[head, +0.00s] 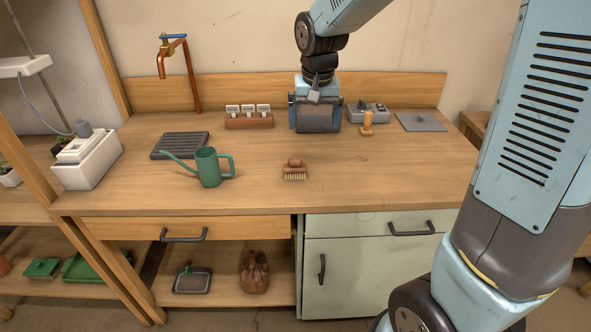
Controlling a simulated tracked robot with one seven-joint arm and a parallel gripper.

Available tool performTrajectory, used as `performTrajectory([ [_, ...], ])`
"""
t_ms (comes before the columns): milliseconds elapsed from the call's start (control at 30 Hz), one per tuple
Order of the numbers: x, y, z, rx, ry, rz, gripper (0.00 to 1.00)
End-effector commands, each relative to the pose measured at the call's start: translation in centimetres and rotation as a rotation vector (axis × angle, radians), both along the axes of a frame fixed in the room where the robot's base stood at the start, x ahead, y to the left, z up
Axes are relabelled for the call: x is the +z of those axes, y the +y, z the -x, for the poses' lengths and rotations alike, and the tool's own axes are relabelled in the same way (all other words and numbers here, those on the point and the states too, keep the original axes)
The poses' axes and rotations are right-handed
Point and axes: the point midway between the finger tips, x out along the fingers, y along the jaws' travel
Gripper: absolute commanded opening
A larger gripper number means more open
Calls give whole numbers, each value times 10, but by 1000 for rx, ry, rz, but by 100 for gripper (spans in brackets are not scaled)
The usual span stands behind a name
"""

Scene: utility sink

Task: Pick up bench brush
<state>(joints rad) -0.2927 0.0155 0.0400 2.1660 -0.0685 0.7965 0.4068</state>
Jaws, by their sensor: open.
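The bench brush (295,171) is a small reddish-brown brush with pale bristles. It sits on the wooden bench top (250,195) near the middle, close to the front edge, with its bristles facing the front. My gripper (317,128) hangs from the arm over the back middle of the bench, behind the brush and slightly to its right. It is open and apart from the brush. Its fingertips are hard to make out at this size.
A green watering can (208,168) stands left of the brush, before a dark slatted tray (180,145). A labelled rack (249,118), an orange-handled stamp-like tool (367,123), a grey device (368,112) and a flat grey plate (421,122) line the back. The right front is clear.

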Motion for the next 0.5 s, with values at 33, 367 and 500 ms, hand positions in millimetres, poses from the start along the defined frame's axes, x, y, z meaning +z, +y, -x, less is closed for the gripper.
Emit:
performTrajectory([
  [33,-11,9,-6,1,16,4,100],
  [367,-42,37,-25,-5,51,11,100],
  [500,-58,37,-27,-5,54,13,100],
])
